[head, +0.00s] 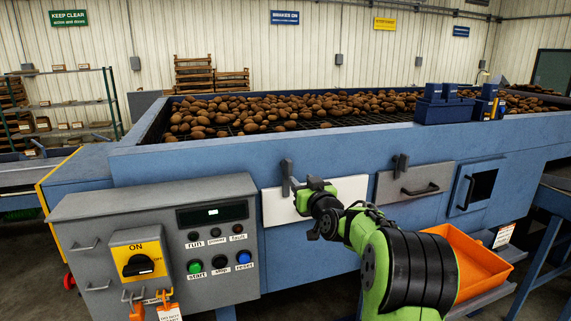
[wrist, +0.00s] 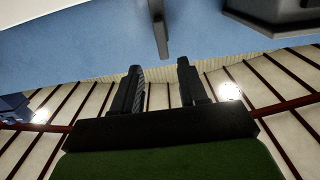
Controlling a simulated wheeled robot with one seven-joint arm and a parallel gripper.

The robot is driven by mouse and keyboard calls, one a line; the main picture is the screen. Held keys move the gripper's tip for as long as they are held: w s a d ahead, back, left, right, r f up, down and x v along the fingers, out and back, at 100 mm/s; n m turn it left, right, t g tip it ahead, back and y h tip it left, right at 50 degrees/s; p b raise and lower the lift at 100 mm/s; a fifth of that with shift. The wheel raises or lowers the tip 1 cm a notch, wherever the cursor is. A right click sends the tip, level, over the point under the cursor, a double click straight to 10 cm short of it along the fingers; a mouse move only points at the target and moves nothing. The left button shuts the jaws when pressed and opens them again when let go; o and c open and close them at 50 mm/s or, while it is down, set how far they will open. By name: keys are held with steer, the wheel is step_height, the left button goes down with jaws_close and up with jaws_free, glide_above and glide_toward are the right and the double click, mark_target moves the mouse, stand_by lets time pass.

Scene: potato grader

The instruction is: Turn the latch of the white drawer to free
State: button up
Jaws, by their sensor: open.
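The white drawer (head: 273,209) is a flat white panel in the blue machine side, left of the grey drawer. Its dark latch (head: 287,176) stands roughly upright at the panel's top edge in the head view. My gripper (head: 301,187) is just right of the latch and in front of the panel; my wrist hides part of the drawer and its handle. In the wrist view my gripper (wrist: 159,68) has two dark fingers spread apart with nothing between them. A dark bar, apparently the latch (wrist: 160,28), shows beyond the gap, and I see no contact.
The grey drawer (head: 391,190) with its own latch and handle is to the right. The grey control box (head: 155,215) juts out at the left. An orange tray (head: 484,262) sits low at the right. Potatoes (head: 270,112) fill the machine top.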

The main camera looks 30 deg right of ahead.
mark_target(290, 170)
steer(key=p+x, duration=0.3)
steer(key=x, duration=0.7)
steer(key=shift+w+a+r+p, duration=0.1)
steer(key=shift+w+r+p, duration=0.05)
steer(key=shift+w+p, duration=0.2)
steer(key=shift+w, duration=0.15)
steer(key=shift+c, duration=0.3)
jaws_close()
